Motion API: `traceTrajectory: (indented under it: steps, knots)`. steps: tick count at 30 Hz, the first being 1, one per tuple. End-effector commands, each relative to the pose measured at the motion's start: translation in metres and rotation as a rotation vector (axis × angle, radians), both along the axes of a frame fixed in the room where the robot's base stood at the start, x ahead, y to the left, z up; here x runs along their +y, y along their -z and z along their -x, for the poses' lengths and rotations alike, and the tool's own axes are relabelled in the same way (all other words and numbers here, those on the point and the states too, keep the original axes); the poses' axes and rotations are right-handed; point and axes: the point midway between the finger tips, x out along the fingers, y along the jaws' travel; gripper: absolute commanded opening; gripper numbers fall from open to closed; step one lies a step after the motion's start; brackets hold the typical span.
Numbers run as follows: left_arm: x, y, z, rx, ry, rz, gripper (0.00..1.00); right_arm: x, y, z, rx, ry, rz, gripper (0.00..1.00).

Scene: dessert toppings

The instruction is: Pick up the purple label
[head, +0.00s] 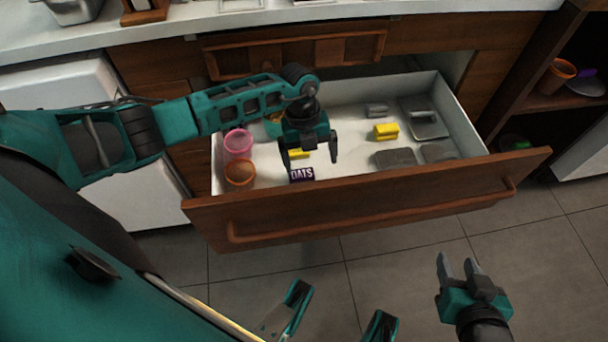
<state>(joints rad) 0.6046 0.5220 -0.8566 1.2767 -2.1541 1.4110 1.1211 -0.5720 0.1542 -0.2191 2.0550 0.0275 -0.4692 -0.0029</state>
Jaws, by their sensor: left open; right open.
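The purple label (302,174) lies in the open drawer, near the inner side of its front panel. It carries white letters that read "OATS". My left gripper (311,163) reaches into the drawer from above and is open, fingers pointing down. Its fingertips show just above and to either side of the label in the picture; I cannot tell whether they touch it. My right gripper (459,263) is open and empty, over the floor in front of the drawer.
The open drawer (370,203) also holds a pink cup (238,142), an orange cup (240,173), yellow blocks (386,131), a grey cylinder (376,110) and several flat grey pieces (395,158). The white counter (330,12) is behind. A shelf (550,101) stands at right.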

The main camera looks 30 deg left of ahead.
Motion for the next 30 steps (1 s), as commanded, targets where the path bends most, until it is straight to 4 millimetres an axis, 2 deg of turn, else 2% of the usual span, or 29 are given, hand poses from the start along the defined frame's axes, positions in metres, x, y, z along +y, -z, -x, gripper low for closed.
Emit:
traceTrajectory:
  steps: [1,4,11,19,23,30]
  knots:
    - [0.009,0.005,-0.001,0.006,0.001,-0.051,1.00,0.000,0.004,0.004,0.009,0.003,-0.005,0.43]
    - [0.019,0.012,0.000,0.013,0.000,-0.106,1.00,0.000,0.007,0.007,0.016,0.007,-0.011,0.43]
    - [0.021,0.037,0.000,0.014,0.001,-0.115,1.00,0.002,0.013,0.005,0.018,0.003,-0.016,0.43]
    - [0.025,0.076,-0.003,0.014,0.002,-0.110,1.00,0.008,0.023,0.003,0.020,-0.004,-0.026,0.43]
    - [0.025,0.083,-0.002,0.013,0.002,-0.111,1.00,0.009,0.022,0.003,0.021,-0.007,-0.027,0.43]
    - [0.025,0.082,-0.002,0.012,0.003,-0.110,0.98,0.009,0.021,0.003,0.021,-0.007,-0.027,0.43]
